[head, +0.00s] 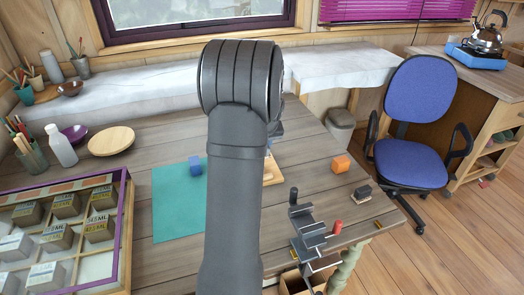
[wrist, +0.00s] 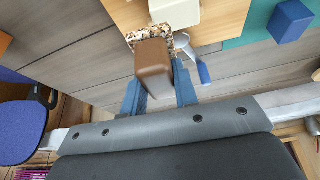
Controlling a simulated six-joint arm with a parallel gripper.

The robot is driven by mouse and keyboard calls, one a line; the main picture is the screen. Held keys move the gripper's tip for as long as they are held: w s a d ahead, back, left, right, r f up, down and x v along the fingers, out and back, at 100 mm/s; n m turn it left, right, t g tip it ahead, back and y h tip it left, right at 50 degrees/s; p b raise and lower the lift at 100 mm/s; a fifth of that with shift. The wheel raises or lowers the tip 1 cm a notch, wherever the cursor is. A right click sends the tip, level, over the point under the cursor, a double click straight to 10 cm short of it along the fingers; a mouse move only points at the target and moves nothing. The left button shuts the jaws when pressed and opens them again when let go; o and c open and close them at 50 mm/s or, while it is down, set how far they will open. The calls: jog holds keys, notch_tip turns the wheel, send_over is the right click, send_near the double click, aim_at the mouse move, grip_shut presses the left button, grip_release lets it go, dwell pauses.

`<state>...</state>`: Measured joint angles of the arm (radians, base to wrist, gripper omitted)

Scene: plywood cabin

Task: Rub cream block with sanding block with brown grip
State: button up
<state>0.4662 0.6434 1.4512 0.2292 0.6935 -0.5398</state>
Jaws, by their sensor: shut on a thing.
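In the wrist view, my gripper (wrist: 158,92) is shut on the brown grip (wrist: 152,58) of the sanding block, one blue finger on each side. The block's speckled base (wrist: 148,36) shows beyond the grip. The cream block (wrist: 176,12) is right by the base at the top edge, partly cut off by the frame. Whether the two touch, I cannot tell. Both are over a light wooden board (wrist: 215,14). In the head view my arm hides the gripper and both blocks; only the right edge of the board (head: 272,172) shows.
A blue cube (head: 196,166) stands on a teal mat (head: 180,205) left of my arm. An orange cube (head: 340,163), a dark-gripped block (head: 360,195), a red cylinder (head: 337,227) and a grey rack (head: 308,235) are to the right. A sectioned tray (head: 122,230) is at left.

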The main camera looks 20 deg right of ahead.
jog(key=shift+r, duration=2)
jog(key=shift+n, duration=0.4)
jog(key=s+a+f, duration=0.1)
jog(key=a+f, duration=0.3)
jog(key=a, duration=0.4)
jog(key=s+a+f, duration=0.1)
jog(key=a+f, duration=0.4)
jog(key=a, duration=0.4)
jog(key=s+a+f, duration=0.2)
jog(key=a+f, duration=0.2)
jog(key=a, duration=0.4)
jog(key=shift+a+f, duration=0.15)
jog(key=shift+a, duration=0.25)
